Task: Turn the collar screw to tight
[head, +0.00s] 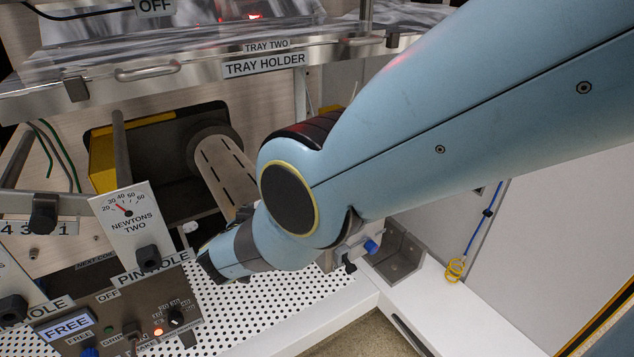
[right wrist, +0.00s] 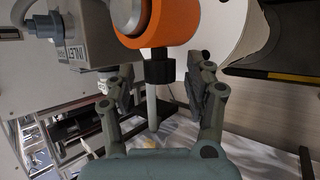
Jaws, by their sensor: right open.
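In the right wrist view an orange collar (right wrist: 172,22) sits around a grey shaft end. A black collar screw (right wrist: 160,68) hangs from its underside. My right gripper (right wrist: 159,88) is open, with one finger on each side of the screw, and its fingertips look apart from it. Whether the screw is loose or tight cannot be told. In the head view my right arm comes in from the right and reaches down past the roller (head: 226,168); it hides the collar and the screw there. My left gripper is not in view.
A box marked INLET (right wrist: 75,52) stands left of the collar, and a pale roll (right wrist: 222,28) is close on its right.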

